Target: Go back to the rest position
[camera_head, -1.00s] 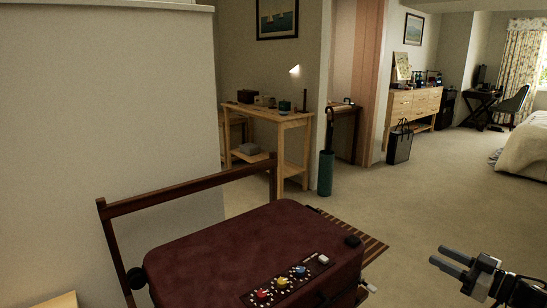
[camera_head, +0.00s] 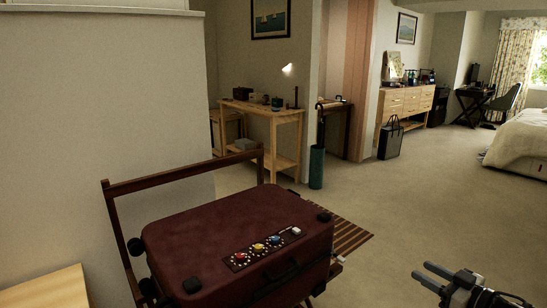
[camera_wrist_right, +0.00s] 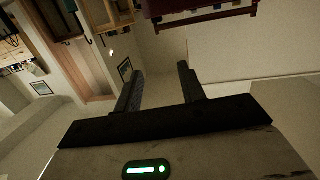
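My right gripper (camera_head: 430,276) is at the bottom right of the head view, out over the carpet and well to the right of the suitcase. Its two fingers stand apart with nothing between them, as the right wrist view shows too (camera_wrist_right: 160,82). My left gripper is not in view. The closed dark red suitcase (camera_head: 215,240) lies flat on a wooden rack (camera_head: 118,215). A strip with red, yellow, blue and white pieces (camera_head: 265,247) is along its top near the front edge. Part of the suitcase also shows upside down at the top of the right wrist view.
A pale wooden surface (camera_head: 45,290) is at the bottom left. A wall stands behind the rack. A console table (camera_head: 262,112), a green umbrella stand (camera_head: 317,167) and a black bag (camera_head: 390,140) are farther back. Open carpet (camera_head: 430,200) lies to the right.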

